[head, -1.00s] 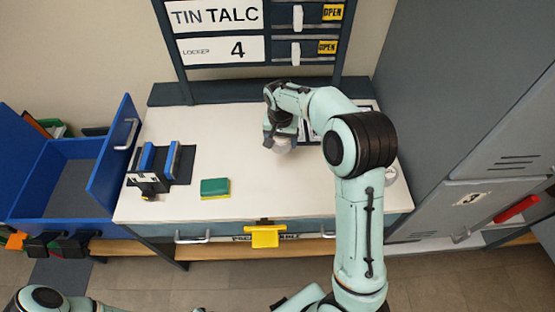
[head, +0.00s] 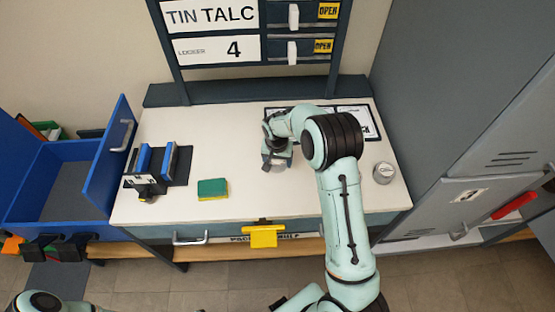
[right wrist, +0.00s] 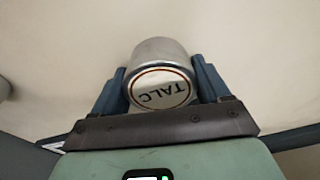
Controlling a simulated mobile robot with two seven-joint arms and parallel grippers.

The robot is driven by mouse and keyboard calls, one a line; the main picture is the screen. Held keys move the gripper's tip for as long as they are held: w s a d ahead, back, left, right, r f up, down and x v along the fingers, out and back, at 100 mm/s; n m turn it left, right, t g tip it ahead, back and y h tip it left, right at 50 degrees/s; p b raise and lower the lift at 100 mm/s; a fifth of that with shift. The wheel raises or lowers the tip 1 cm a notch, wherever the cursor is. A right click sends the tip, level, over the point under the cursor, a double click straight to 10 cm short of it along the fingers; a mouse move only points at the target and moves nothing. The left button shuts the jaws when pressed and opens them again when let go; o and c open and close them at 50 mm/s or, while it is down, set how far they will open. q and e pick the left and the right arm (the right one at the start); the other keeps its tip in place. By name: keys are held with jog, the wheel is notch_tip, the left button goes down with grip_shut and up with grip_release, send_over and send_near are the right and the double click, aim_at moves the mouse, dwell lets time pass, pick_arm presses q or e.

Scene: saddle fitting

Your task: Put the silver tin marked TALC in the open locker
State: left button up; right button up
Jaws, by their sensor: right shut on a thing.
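My right gripper (head: 274,158) is over the middle of the white bench top. In the right wrist view, its jaws (right wrist: 163,95) are shut around the silver tin (right wrist: 160,88), whose white lid reads TALC, upside down in that picture. In the head view the held tin is mostly hidden by the gripper. Whether it touches the bench I cannot tell. Grey lockers (head: 475,150) stand at the right; one door carries a small label. I cannot make out an open compartment clearly. My left gripper is out of view.
A second silver tin (head: 383,172) stands on the bench (head: 240,120) at the right. A green and yellow sponge (head: 212,188) and a dark rack with blue blocks (head: 157,163) are to the left. The board sign (head: 213,17) reads TIN TALC, the lower one (head: 217,50) LOCKER 4.

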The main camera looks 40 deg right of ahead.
jog(key=shift+f, duration=0.1)
jog(key=shift+f, duration=0.15)
jog(key=o, duration=1.2)
jog(key=shift+c, duration=0.2)
